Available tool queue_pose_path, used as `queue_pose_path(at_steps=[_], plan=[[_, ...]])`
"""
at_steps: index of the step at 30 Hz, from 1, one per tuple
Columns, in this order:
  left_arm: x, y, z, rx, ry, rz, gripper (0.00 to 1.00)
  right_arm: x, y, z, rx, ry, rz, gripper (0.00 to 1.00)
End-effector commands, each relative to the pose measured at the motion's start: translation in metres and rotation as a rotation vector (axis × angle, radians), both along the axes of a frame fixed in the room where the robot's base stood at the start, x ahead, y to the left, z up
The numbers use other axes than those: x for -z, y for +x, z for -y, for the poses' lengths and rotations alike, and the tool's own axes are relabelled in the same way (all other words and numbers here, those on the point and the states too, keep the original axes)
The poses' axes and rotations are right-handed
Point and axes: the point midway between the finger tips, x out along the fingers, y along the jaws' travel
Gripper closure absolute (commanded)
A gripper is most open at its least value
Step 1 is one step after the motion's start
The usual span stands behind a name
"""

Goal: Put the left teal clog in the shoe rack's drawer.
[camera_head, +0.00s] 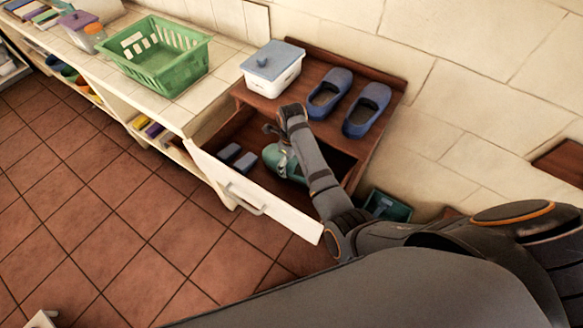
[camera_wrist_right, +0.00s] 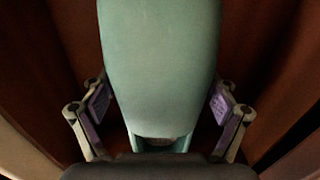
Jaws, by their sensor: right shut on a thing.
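The teal clog (camera_head: 281,163) is at the open drawer of the wooden shoe rack (camera_head: 312,66), partly hidden by my right arm. The drawer's white front (camera_head: 270,207) is pulled out and has a handle. My right gripper (camera_head: 272,133) is over the drawer, mostly hidden by its own wrist. In the right wrist view the teal clog (camera_wrist_right: 160,70) fills the middle, and the two fingers with purple pads stand on either side of it, shut on it. I cannot tell whether the clog touches the drawer floor. My left gripper is not in view.
Two small grey-blue items (camera_head: 237,157) lie in the drawer's left part. On the rack stand a white box with a blue lid (camera_head: 273,70) and a pair of blue shoes (camera_head: 367,108). A green basket (camera_head: 155,55) is on the counter. A dark green bin (camera_head: 388,206) stands right of the drawer.

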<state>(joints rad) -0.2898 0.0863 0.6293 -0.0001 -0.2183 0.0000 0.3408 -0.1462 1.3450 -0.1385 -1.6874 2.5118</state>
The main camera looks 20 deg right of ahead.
Motion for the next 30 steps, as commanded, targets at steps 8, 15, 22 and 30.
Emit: queue_pose_path(at_steps=[8,15,22,30], plan=[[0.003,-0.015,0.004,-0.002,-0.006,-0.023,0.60,0.036,0.000,0.000,0.000,-0.001,-0.002,0.58],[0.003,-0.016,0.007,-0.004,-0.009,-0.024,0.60,0.039,0.000,0.000,0.000,-0.001,0.001,0.58],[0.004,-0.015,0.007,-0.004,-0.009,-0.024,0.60,0.042,0.000,0.000,0.000,0.000,0.000,0.02],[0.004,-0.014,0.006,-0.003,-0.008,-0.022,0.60,0.042,0.000,0.000,0.000,-0.001,-0.001,0.00]])
